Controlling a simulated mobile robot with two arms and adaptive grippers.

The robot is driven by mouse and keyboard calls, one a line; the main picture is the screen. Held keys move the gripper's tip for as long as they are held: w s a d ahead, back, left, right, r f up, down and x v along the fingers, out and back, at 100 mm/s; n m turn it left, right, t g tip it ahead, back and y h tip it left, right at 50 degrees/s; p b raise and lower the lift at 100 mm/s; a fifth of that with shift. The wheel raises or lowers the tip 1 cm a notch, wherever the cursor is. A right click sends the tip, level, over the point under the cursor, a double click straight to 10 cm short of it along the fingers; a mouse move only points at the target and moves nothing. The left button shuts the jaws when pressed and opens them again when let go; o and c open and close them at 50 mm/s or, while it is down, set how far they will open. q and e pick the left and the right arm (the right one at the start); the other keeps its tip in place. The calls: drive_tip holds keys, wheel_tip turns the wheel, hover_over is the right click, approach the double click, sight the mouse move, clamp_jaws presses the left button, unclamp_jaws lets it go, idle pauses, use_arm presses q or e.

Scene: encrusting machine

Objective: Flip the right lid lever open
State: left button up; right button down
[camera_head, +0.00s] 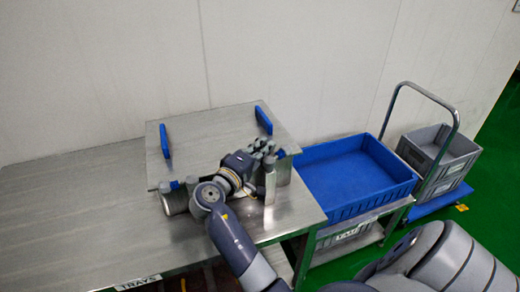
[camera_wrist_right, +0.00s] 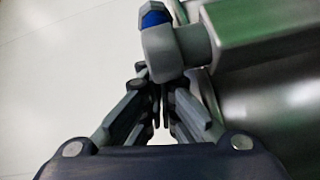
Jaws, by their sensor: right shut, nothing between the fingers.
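The metal lid (camera_head: 215,130) has two blue handles and lies flat over a unit on the steel table. The right lid lever (camera_head: 270,185) stands at the lid's front right, a pale upright bar with a blue part at its top. In the wrist view, a grey rounded lever piece with a blue tip (camera_wrist_right: 155,19) lies just past my fingertips. My right gripper (camera_head: 266,147) is beside the lever's top, over the lid's right edge. Its fingers (camera_wrist_right: 161,88) are shut and empty. Whether they touch the lever is unclear. My left gripper is out of view.
A second lever with a blue part (camera_head: 175,185) sits at the lid's front left, partly behind my arm. The steel table (camera_head: 70,220) is bare on the left. A blue tray (camera_head: 345,210) stands right of the table, with a grey crate (camera_head: 452,150) on a trolley beyond.

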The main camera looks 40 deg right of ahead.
sight(271, 155)
drive_tip(key=shift+s+d+f, duration=0.1)
drive_tip(key=shift+s+d, duration=0.05)
drive_tip(key=shift+d, duration=0.05)
drive_tip(key=shift+s+d+f, duration=0.1)
drive_tip(key=shift+s+d, duration=0.05)
drive_tip(key=shift+d, duration=0.1)
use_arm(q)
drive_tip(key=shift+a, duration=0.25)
use_arm(e)
drive_tip(key=shift+s+d, duration=0.2)
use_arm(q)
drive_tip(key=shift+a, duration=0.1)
use_arm(e)
drive_tip(key=shift+d, duration=0.1)
drive_tip(key=shift+r, duration=0.45)
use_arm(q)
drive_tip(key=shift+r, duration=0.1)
use_arm(e)
wheel_tip(271, 155, up, 10)
drive_tip(key=shift+w+a+f, duration=0.2)
drive_tip(key=shift+w+a, duration=0.2)
drive_tip(key=shift+w, duration=0.05)
